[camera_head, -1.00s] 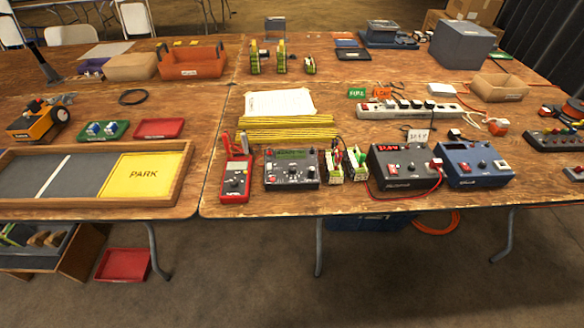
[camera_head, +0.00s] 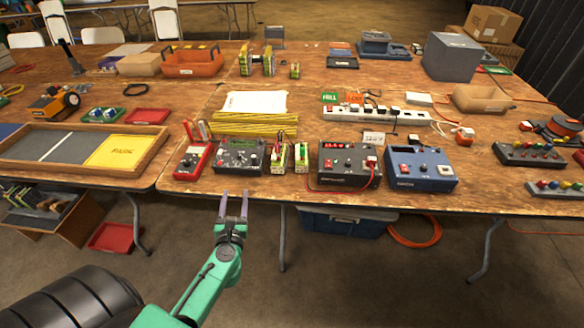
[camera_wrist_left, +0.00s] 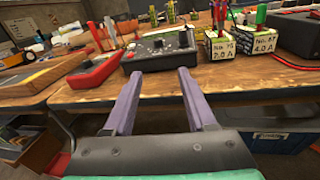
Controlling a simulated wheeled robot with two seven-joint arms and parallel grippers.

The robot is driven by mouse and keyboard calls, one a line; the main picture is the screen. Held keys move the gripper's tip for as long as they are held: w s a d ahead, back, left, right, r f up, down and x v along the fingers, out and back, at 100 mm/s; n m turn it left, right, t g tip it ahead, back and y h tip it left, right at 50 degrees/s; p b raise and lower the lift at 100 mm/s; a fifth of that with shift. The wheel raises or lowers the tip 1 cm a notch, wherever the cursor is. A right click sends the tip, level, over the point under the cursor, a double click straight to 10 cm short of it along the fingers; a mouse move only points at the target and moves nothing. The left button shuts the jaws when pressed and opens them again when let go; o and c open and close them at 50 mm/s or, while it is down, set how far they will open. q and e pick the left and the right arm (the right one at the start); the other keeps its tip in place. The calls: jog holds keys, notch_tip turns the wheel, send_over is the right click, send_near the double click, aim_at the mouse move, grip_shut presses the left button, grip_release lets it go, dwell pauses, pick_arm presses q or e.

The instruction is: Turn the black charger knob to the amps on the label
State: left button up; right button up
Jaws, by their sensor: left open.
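A black charger (camera_head: 240,155) with a dark display and knobs stands near the table's front edge. In the left wrist view the charger (camera_wrist_left: 150,55) shows a black knob (camera_wrist_left: 183,38) on its face. Two batteries (camera_head: 290,157) stand to its right; in the left wrist view their labels read 7.0 A on the nearer one (camera_wrist_left: 220,48) and 4.0 A on the other (camera_wrist_left: 262,44). My left gripper (camera_head: 234,196) is open and empty, in front of the table edge and below the charger, apart from it. My right gripper is out of view.
A red multimeter (camera_head: 193,160) stands left of the charger. A black unit with red digits (camera_head: 348,165) and a blue unit (camera_head: 421,168) stand to the right. Yellow rods (camera_head: 243,125) lie behind. The table's front edge (camera_head: 330,198) lies between my gripper and the charger.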

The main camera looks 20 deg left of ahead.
pick_arm(q)
jog(key=r+n, duration=0.2)
jog(key=p, duration=0.1)
send_near(239, 158)
jog(key=shift+w+a+r, duration=0.2)
jog(key=shift+w+a, duration=0.15)
jog(key=shift+a, duration=0.05)
jog(key=x, duration=0.8)
jog(key=shift+d+f+b, duration=0.1)
jog(key=shift+d+b, duration=0.05)
jog(key=shift+b, duration=0.2)
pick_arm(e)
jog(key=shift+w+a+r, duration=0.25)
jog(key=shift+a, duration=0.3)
pick_arm(q)
jog(key=shift+c, duration=0.4)
grip_shut()
